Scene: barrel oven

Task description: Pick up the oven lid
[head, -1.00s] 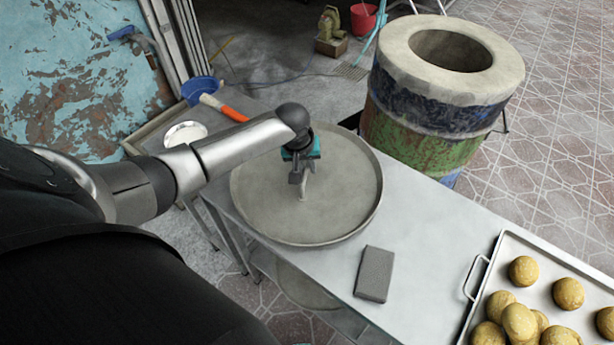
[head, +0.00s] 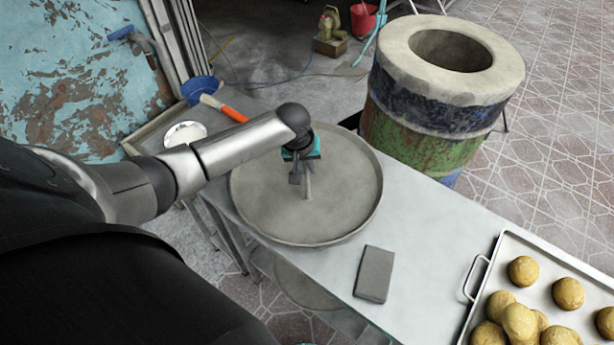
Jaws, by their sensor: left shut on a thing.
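The oven lid (head: 345,200) is a round grey metal disc with a raised rim, at the left end of the metal table in the head view. A thin upright handle (head: 308,186) stands near its middle. My left gripper (head: 303,178) is over the lid's centre, shut on the handle. My left arm hides part of the lid's far edge. The lid looks level and I cannot tell whether it touches the table.
The barrel oven (head: 430,110) stands behind the table with its round mouth open. A grey block (head: 374,274) lies in front of the lid. A metal tray (head: 476,318) of dough balls is at the right.

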